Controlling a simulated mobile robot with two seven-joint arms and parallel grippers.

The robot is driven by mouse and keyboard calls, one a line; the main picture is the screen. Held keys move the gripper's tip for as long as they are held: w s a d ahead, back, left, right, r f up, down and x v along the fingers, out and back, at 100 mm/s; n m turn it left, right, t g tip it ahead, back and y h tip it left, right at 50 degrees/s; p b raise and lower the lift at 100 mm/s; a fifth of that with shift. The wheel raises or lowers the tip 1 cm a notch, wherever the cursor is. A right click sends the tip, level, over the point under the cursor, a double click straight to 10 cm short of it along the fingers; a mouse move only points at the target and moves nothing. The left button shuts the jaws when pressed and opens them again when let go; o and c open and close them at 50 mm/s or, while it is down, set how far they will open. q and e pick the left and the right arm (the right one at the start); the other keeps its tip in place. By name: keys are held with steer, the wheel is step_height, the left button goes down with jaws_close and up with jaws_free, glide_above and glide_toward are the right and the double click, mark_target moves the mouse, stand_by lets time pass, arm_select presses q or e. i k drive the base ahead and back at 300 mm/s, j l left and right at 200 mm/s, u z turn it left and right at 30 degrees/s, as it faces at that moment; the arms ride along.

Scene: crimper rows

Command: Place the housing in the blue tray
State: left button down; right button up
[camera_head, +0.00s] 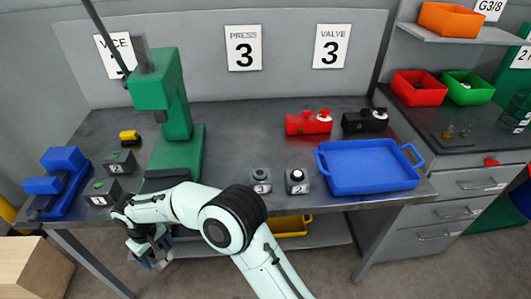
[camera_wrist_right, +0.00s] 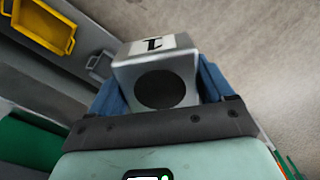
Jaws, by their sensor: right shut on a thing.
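The housing (camera_wrist_right: 184,62), a grey block with a dark round bore and a white label reading 1, is between the blue fingers of my right gripper (camera_wrist_right: 158,82) in the right wrist view. The gripper is shut on it. In the head view my right gripper (camera_head: 152,250) hangs beyond the front left table edge, far left of the tray; the housing is hard to make out there. The blue tray (camera_head: 372,187) lies empty at the right end of the table. My left gripper is not in view.
Two small grey blocks (camera_head: 260,180) stand just left of the tray. The middle of the table is clear.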

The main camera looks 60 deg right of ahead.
mark_target(364, 168)
steer(key=k+l, duration=0.25)
steer(key=k, duration=0.2)
steer(key=k+l+z, duration=0.1)
steer(key=k+l, duration=0.15)
steer(key=k, duration=0.25)
steer(key=k+l, duration=0.3)
steer(key=k, duration=0.15)
